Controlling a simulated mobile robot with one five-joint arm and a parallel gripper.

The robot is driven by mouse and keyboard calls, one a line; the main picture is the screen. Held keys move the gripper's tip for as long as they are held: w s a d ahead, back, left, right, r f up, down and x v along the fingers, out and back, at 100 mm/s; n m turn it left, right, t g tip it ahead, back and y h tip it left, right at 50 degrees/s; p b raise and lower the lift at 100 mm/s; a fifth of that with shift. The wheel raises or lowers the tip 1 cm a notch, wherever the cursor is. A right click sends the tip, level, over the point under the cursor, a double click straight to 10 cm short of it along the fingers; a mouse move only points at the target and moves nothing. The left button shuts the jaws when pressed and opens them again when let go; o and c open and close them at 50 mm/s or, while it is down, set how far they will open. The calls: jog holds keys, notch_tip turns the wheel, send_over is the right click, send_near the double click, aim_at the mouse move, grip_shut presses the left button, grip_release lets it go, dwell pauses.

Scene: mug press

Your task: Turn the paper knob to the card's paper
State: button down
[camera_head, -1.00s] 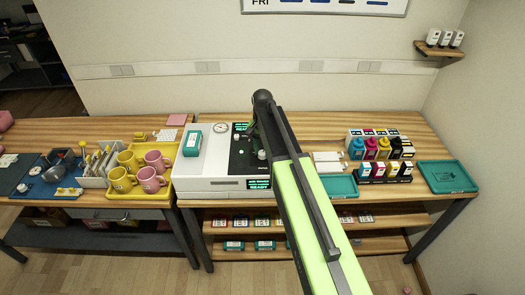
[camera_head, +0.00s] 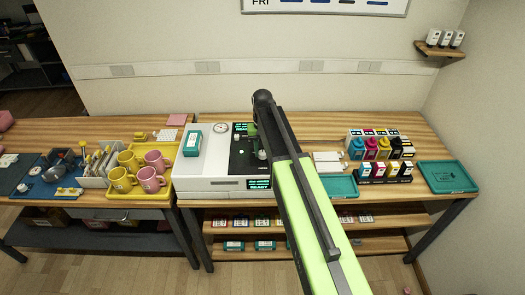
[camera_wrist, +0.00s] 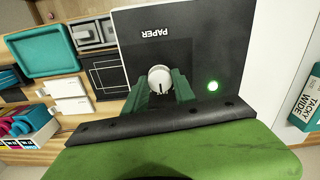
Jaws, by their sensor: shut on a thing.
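The white paper knob (camera_wrist: 160,79) sits on a black panel marked PAPER, which reads upside down in the wrist view. A dark pointer line shows on its face, towards the bottom of that picture. My gripper (camera_wrist: 160,84) is shut on the knob, with one green finger on each side. In the head view my gripper (camera_head: 256,140) is over the black panel of the white press (camera_head: 215,168) and is partly hidden by my arm. The press's front display (camera_head: 259,184) glows green.
A yellow tray (camera_head: 112,191) with mugs stands left. Ink bottles (camera_head: 370,148) and a teal tray (camera_head: 447,177) are right. A green light (camera_wrist: 213,86) shines beside the knob.

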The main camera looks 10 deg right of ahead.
aim_at(262, 153)
jog(key=shift+s, duration=0.1)
jog(key=c, duration=1)
grip_release()
notch_tip(262, 153, up, 18)
jog(key=p, duration=1.7)
jog(key=shift+f+p, duration=0.25)
jog(key=shift+p, duration=0.05)
jog(key=shift+f, duration=0.1)
